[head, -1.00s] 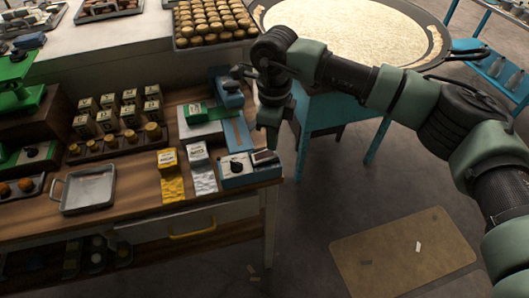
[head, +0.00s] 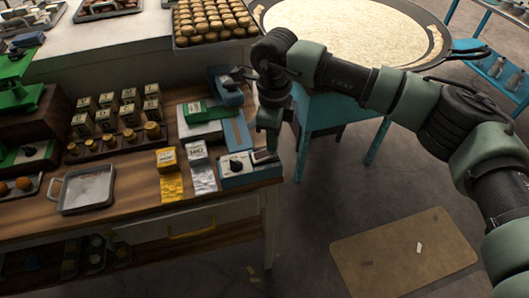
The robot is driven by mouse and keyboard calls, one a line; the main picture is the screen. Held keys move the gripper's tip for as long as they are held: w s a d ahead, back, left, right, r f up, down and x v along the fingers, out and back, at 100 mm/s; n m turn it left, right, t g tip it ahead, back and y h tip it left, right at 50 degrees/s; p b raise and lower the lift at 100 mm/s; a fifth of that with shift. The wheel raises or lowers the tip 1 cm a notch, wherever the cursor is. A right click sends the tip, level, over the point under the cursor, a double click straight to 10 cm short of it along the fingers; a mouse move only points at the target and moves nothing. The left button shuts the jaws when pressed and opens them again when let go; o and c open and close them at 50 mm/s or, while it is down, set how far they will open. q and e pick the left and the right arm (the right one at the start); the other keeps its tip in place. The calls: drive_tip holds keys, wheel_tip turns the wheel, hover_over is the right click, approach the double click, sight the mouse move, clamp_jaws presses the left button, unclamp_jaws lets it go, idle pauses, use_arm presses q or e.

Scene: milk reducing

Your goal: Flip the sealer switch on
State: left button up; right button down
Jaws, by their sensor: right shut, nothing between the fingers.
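The sealer is a blue box (head: 236,181) at the right front corner of the wooden table, in the head view. Its light front panel carries a round black dial (head: 236,166), with a dark rocker-like switch (head: 264,156) to the right of it. My right gripper (head: 271,148) comes down from above and is shut and empty. Its tip is at the sealer's switch end and covers part of it; I cannot tell whether it touches the switch. My left gripper is out of view.
Yellow and silver packets with small boxes (head: 197,152) stand just left of the sealer. A metal tray (head: 88,189) and several small boxes lie farther left. A large pan (head: 350,32) on a blue stand is behind my right arm.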

drive_tip(key=shift+f+b, duration=0.55)
drive_tip(key=shift+f, duration=0.15)
drive_tip(key=shift+r, duration=0.1)
drive_tip(key=shift+r+p, duration=1.3)
drive_tip(key=shift+r, duration=2.2)
